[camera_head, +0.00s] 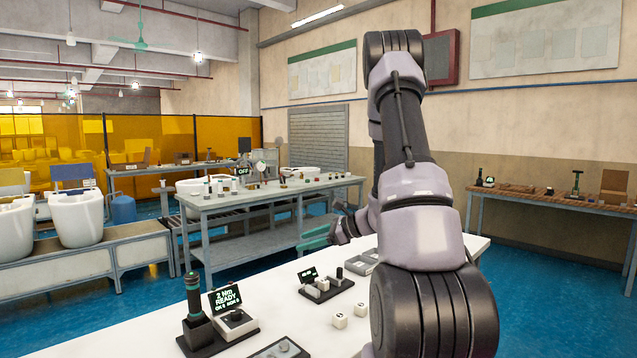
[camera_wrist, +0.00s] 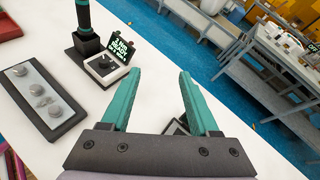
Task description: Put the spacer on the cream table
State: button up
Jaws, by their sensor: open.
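The cream table (camera_head: 278,316) is the pale worktop in front of me; it also fills much of the wrist view (camera_wrist: 152,38). My gripper (camera_wrist: 160,74) is open over it, its two teal fingers wide apart with nothing held between them. In the head view my gripper (camera_head: 322,236) shows small beside my arm, which hides part of the table. I cannot pick out the spacer for sure. Two small pale cubes (camera_head: 350,316) stand on the table near my arm, and a grey plate with several round metal pieces (camera_wrist: 40,98) lies at the left in the wrist view.
A torque driver in its stand (camera_head: 195,310) and a small display unit (camera_head: 232,318) stand at the table's left. A black tray with small parts (camera_head: 326,284) lies farther back. A grey-green workbench (camera_head: 270,200) and a wooden-topped bench (camera_head: 550,198) stand beyond.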

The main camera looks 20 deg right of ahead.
jog(key=s+a+r+n+g+h, duration=0.2)
jog(key=s+a+r+n+g, duration=0.3)
jog(key=s+a+r+n, duration=0.75)
jog(key=s+d+r+n+t+h, duration=0.3)
jog(key=s+r+n+h, duration=0.3)
jog(key=s+r, duration=0.3)
jog(key=s+d, duration=0.1)
jog(key=s, duration=0.3)
jog(key=shift+d+r+n, duration=0.15)
jog(key=shift+r+n, duration=0.2)
